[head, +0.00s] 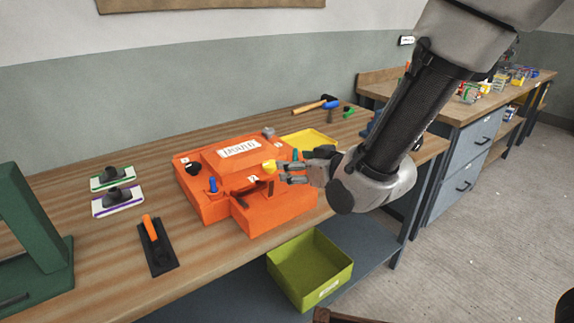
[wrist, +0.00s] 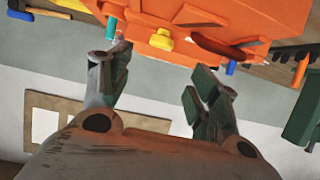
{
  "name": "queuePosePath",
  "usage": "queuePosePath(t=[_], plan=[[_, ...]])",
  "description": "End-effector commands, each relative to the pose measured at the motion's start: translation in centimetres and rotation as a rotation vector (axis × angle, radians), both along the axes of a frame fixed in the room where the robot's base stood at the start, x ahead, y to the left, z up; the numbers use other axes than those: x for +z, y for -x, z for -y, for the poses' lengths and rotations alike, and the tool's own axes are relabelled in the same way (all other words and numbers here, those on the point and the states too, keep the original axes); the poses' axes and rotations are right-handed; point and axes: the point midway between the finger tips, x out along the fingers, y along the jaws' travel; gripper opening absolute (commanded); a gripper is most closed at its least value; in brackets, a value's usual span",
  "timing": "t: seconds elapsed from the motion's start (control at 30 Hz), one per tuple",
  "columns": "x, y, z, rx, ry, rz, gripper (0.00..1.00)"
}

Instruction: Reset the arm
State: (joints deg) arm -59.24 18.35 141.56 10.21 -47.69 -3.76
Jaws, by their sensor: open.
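My gripper (head: 289,173) is at the right side of the orange mould (head: 240,210) on the wooden bench, with its fingers pointing left toward the mould. In the wrist view my gripper (wrist: 158,85) has its two fingers spread wide apart with nothing between them. The orange mould (wrist: 205,18) fills the top of the wrist view, ahead of the fingers. A yellow knob (wrist: 161,40) and a teal peg (wrist: 111,29) on the mould show near the fingertips. The yellow knob (head: 268,166) is just left of my gripper in the head view. I cannot tell whether the fingers touch anything.
A yellow tray (head: 312,141) lies behind the mould. A blue-headed hammer (head: 318,105) lies at the back. Two sanding blocks (head: 115,198), an orange-handled trowel (head: 152,235) and a green frame (head: 35,235) are at left. A lime bin (head: 310,270) is below the bench edge.

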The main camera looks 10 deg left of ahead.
Motion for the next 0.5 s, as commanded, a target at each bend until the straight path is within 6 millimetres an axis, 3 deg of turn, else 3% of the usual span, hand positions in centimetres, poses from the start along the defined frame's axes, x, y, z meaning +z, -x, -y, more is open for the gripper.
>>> queuePosePath(t=[0.4, 0.5], plan=[[0.2, 0.5, 0.6, -0.001, 0.000, -0.003, 0.61], [-0.8, 0.9, 0.9, 0.002, 0.037, -0.037, 0.61]])
